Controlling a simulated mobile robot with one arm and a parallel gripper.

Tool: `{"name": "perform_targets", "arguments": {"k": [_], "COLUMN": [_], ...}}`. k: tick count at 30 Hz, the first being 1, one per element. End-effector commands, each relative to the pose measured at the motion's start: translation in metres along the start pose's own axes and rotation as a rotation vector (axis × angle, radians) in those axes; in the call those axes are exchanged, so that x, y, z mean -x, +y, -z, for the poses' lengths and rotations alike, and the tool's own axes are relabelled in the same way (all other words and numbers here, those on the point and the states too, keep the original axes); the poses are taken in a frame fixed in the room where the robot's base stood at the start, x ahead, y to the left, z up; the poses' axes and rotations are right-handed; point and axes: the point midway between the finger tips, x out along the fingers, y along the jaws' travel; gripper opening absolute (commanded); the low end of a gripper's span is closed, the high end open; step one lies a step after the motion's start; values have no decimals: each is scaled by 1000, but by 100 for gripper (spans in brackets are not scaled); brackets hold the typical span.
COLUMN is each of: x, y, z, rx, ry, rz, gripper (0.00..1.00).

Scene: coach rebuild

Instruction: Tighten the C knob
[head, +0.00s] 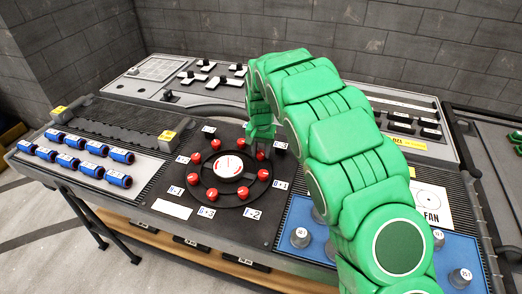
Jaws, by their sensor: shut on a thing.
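A black panel (232,218) carries a ring of several red knobs (263,175) around a white dial (230,167) with a red mark. Small white labels stand outside the ring. Most are too small to read, so I cannot tell which is C. My gripper (261,151) reaches down at the upper right of the ring, beside a white label (280,145). It is shut at the knob position there. The other red knobs are uncovered.
Blue cylinders (90,170) lie in rows on the left panel. Metal weights (300,237) stand on a blue mat at the lower right, partly behind my arm. Black switches (223,80) line the back panel. A yellow-topped block (167,136) stands left of the ring.

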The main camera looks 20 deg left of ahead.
Motion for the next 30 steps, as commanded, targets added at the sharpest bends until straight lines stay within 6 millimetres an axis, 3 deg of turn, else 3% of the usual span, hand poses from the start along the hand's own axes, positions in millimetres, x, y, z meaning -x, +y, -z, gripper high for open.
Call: {"name": "perform_targets", "arguments": {"k": [9, 24, 25, 30], "x": [0, 0, 0, 0], "y": [0, 0, 0, 0], "z": [1, 1, 1, 0], "rx": [-107, -125, -125, -124], "ry": [2, 1, 1, 1], "rz": [1, 1, 1, 1], "gripper": [6, 6, 38, 62]}}
